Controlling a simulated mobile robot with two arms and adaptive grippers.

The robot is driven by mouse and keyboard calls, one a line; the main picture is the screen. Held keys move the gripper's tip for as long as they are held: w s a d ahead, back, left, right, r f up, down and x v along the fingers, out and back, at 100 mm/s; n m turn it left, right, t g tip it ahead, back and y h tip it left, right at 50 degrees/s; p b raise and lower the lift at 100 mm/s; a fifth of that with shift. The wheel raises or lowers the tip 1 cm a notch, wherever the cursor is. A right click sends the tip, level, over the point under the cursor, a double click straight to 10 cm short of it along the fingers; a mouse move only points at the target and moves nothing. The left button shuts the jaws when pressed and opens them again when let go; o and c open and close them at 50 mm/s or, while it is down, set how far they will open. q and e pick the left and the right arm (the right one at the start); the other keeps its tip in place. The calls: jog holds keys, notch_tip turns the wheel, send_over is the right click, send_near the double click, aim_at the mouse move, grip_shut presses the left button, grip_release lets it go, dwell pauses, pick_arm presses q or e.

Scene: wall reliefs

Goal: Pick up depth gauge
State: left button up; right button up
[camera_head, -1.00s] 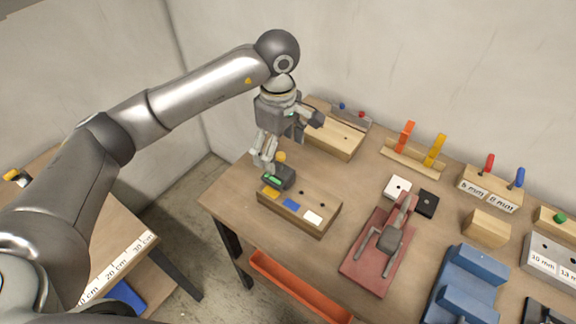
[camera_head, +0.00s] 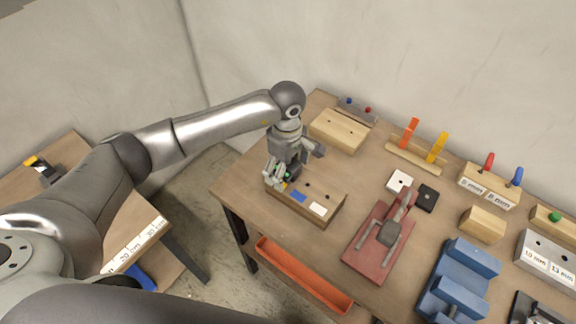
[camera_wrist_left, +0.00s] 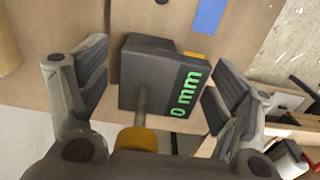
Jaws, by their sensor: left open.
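The depth gauge (camera_wrist_left: 160,78) is a dark grey block with a green display reading "0 mm", a metal rod and an orange-yellow knob (camera_wrist_left: 137,139). In the left wrist view it sits between the two fingers of my left gripper (camera_wrist_left: 160,95), with visible gaps on both sides. The gripper is open and points down around the gauge. In the head view my left gripper (camera_head: 278,177) is at the left end of the wooden holder (camera_head: 330,193) and hides most of the gauge. My right gripper is not in view.
Right of the holder a red plate (camera_head: 366,258) bears a grey device. Behind are a light wooden block (camera_head: 339,131) and a rack with orange and yellow handles (camera_head: 412,158). A blue fixture (camera_head: 470,262) stands further right. An orange tray (camera_head: 300,275) hangs below the table's front edge.

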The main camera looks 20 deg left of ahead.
pick_arm(q)
jog(key=c, duration=0.4)
jog(key=shift+r, duration=0.1)
jog(key=c, duration=0.9)
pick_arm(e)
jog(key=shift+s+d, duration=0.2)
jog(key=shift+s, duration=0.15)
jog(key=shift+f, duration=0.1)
